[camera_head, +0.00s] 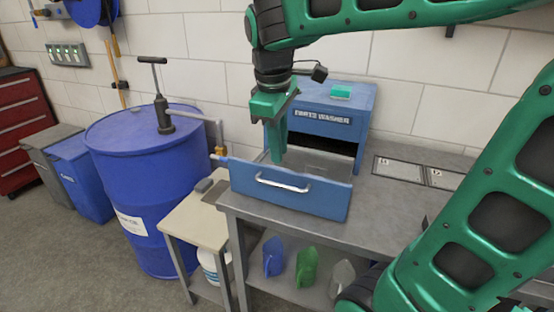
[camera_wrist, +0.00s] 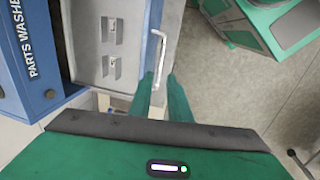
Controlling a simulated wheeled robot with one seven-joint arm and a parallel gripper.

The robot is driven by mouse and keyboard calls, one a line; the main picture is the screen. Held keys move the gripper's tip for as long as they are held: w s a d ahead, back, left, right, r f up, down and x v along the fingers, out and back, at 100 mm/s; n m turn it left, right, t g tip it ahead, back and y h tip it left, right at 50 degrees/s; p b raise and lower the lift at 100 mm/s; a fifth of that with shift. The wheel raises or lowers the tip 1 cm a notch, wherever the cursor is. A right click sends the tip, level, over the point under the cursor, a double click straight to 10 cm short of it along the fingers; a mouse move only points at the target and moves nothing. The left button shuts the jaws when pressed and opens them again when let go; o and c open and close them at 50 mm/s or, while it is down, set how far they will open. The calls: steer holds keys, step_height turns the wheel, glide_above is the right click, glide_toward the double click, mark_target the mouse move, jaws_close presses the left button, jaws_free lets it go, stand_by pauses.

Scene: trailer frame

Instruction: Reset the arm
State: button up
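My gripper (camera_head: 278,158) points down over the pulled-out drawer of the blue parts washer (camera_head: 322,119). In the head view its fingers look like one green piece behind the drawer front (camera_head: 290,199). In the wrist view the two fingers of my gripper (camera_wrist: 161,92) stand apart with nothing between them, so it is open. The silver drawer handle (camera_wrist: 157,58) shows just beyond the fingertips; I cannot tell whether they touch it. The handle also shows in the head view (camera_head: 283,184). The tray (camera_wrist: 93,20) in the drawer holds two small metal brackets (camera_wrist: 112,31).
A blue drum (camera_head: 140,200) with a hand pump (camera_head: 161,105) stands left of the grey bench (camera_head: 375,225). A small side table (camera_head: 190,222) sits between them. Blue, green and grey jugs (camera_head: 306,267) are on the lower shelf.

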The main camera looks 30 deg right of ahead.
steer(key=shift+r, duration=0.4)
steer(key=shift+f, duration=0.1)
steer(key=s+d+f+m+y, duration=0.1)
steer(key=s+d+f+m, duration=0.3)
steer(key=s, duration=0.5)
steer(key=s+d+f+m+g+y, duration=0.1)
steer(key=s+d+f+m, duration=0.4)
steer(key=s+f+m, duration=0.4)
steer(key=shift+s+d+m, duration=0.15)
steer(key=shift+d+m, duration=0.15)
steer(key=shift+w+f, duration=0.25)
steer(key=shift+w, duration=0.4)
stand_by(0.3)
